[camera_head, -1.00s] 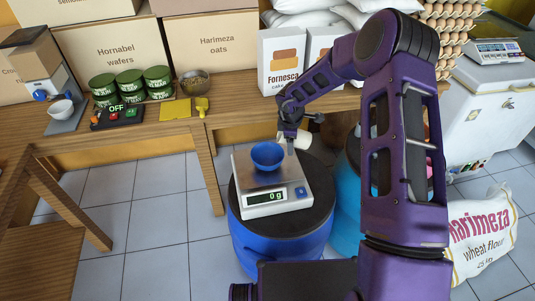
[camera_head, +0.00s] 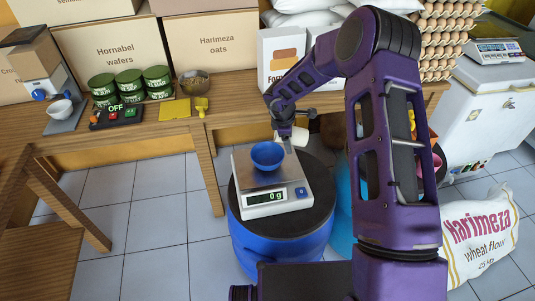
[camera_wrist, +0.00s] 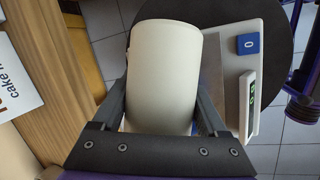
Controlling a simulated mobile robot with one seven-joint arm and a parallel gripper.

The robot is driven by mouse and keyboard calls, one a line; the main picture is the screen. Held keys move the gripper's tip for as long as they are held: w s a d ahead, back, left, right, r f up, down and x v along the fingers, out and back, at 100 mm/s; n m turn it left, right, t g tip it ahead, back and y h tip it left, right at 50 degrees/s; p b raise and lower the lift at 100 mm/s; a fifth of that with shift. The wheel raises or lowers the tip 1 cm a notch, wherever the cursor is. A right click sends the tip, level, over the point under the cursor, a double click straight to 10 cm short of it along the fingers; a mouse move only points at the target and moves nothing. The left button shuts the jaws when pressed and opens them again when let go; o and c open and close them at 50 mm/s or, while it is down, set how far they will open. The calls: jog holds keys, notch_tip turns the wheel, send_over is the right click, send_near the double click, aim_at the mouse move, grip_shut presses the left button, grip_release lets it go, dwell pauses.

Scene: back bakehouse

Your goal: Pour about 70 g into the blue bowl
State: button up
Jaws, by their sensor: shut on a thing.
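The blue bowl (camera_head: 267,155) stands upright on a kitchen scale (camera_head: 282,200), whose display reads 0 g. My gripper (camera_head: 288,138) is shut on a cream-white cylindrical container (camera_head: 299,136) just above and to the right of the bowl, by the scale's back edge. In the wrist view, the container (camera_wrist: 165,70) fills the space between the two fingers and looks tilted. Its contents are not visible, and nothing is seen falling from it. The scale's button and display side (camera_wrist: 246,90) show to the right of the container; the bowl is mostly hidden there.
The scale stands on a blue barrel (camera_head: 262,250) with a dark lid. A wooden table (camera_head: 225,120) with tins, a yellow cloth and a metal bowl (camera_head: 195,83) runs behind. A flour sack (camera_head: 480,235) stands at the right. The tiled floor at the left is clear.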

jog(key=shift+a+r+h, duration=0.15)
jog(key=shift+a+h, duration=0.15)
jog(key=shift+a+f+n+h+b, duration=0.15)
jog(key=shift+f+h+b, duration=0.2)
jog(key=shift+h+b, duration=0.5)
jog(key=shift+d+f+n+h+b, duration=0.1)
jog(key=shift+f+h+b, duration=0.3)
jog(key=shift+h+b, duration=0.5)
jog(key=shift+a+f+n+h+b, duration=0.15)
jog(key=shift+f+h+b, duration=0.3)
jog(key=shift+b, duration=0.65)
dwell(3.6)
